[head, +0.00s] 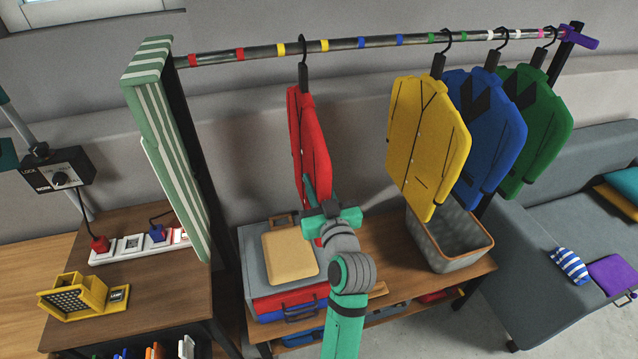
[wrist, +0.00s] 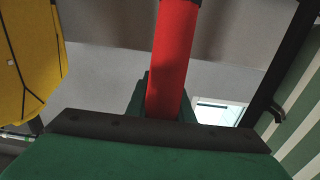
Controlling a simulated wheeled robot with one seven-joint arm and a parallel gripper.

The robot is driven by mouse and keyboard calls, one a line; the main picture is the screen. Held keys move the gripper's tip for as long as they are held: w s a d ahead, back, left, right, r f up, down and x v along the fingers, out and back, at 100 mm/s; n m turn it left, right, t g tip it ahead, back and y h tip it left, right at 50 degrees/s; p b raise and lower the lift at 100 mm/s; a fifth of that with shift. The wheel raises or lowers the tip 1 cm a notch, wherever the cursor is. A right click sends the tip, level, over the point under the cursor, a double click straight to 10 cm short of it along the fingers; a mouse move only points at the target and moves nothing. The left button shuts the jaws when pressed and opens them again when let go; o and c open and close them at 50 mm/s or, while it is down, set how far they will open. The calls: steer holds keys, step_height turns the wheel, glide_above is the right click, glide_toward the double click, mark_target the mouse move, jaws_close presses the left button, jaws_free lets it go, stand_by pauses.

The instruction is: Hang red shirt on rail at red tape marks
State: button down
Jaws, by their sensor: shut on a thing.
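The red shirt (head: 308,140) is upright on a dark hanger, seen almost edge-on. Its hook (head: 302,48) meets the rail (head: 262,50) in the picture between two yellow tape marks; I cannot tell if it rests on the rail. Two red tape marks, the left one (head: 193,60) and the right one (head: 240,53), are bare, left of the shirt. My gripper (head: 316,200) is shut on the shirt's lower part. In the wrist view the red shirt (wrist: 174,60) rises as a narrow strip from between the fingers; the fingertips are partly hidden.
A yellow shirt (head: 425,140), blue shirt (head: 488,125) and green shirt (head: 540,130) hang to the right. A green-striped board (head: 170,150) stands at the rail's left end. Below are a bench with stacked cases (head: 255,265) and a grey basket (head: 450,255).

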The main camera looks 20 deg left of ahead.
steer(key=shift+r, duration=0.1)
steer(key=s+a, duration=0.9)
steer(key=a, duration=0.5)
steer(key=shift+s, duration=0.4)
stand_by(1.7)
steer(key=shift+f, duration=0.3)
stand_by(0.4)
steer(key=c, duration=1.5)
jaws_free()
steer(key=shift+f, duration=0.1)
